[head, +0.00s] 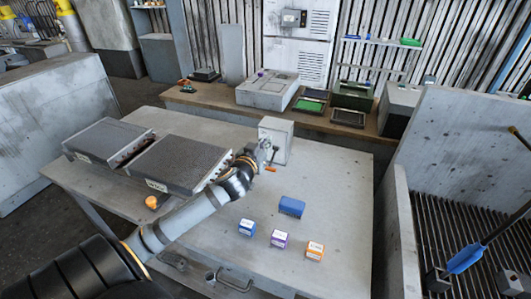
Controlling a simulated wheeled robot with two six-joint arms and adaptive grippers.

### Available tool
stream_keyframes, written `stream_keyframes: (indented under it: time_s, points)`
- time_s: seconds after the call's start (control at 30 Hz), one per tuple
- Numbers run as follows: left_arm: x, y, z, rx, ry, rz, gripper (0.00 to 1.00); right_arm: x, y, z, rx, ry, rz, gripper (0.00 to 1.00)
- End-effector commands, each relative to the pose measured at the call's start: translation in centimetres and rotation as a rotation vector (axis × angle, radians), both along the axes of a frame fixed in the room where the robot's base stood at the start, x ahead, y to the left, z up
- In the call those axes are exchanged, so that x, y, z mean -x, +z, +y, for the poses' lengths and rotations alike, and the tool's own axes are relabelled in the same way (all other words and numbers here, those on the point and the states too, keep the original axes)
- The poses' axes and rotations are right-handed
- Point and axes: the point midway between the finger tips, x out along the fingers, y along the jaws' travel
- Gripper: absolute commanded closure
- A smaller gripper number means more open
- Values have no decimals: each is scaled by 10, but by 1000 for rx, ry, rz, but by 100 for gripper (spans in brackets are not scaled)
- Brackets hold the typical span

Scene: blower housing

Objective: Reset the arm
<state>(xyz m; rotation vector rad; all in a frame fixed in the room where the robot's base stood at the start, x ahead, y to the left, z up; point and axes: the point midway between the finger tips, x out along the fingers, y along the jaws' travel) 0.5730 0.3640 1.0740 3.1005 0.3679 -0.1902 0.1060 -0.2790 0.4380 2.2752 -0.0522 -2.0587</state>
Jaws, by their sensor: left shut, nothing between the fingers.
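My left arm reaches in from the lower left across the grey table (340,245). My left gripper (268,163) is shut and empty. It is beside the front of a small upright grey box (277,135) with a dark lever and an orange-tipped part. I cannot tell whether the gripper touches the box. My right gripper is not in this view.
Two dark flat-topped boxes (178,163) lie left of the arm. A blue block (291,207) and small blue (247,227), purple (279,238) and orange (315,250) boxes lie right of it. A wooden bench (225,112) stands behind; a grated bin (455,225) is at right.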

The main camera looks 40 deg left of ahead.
Motion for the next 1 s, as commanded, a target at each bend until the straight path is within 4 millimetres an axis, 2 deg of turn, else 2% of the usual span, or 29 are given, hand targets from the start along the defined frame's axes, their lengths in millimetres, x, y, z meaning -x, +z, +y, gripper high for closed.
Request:
stream_keyframes:
  time_s: [0.1,0.67,1.0]
  points:
    - [0,7,0,0,-1,-1,100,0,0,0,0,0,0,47]
    - [0,10,0,1,0,0,100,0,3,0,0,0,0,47]
    - [0,75,0,1,0,0,100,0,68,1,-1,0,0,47]
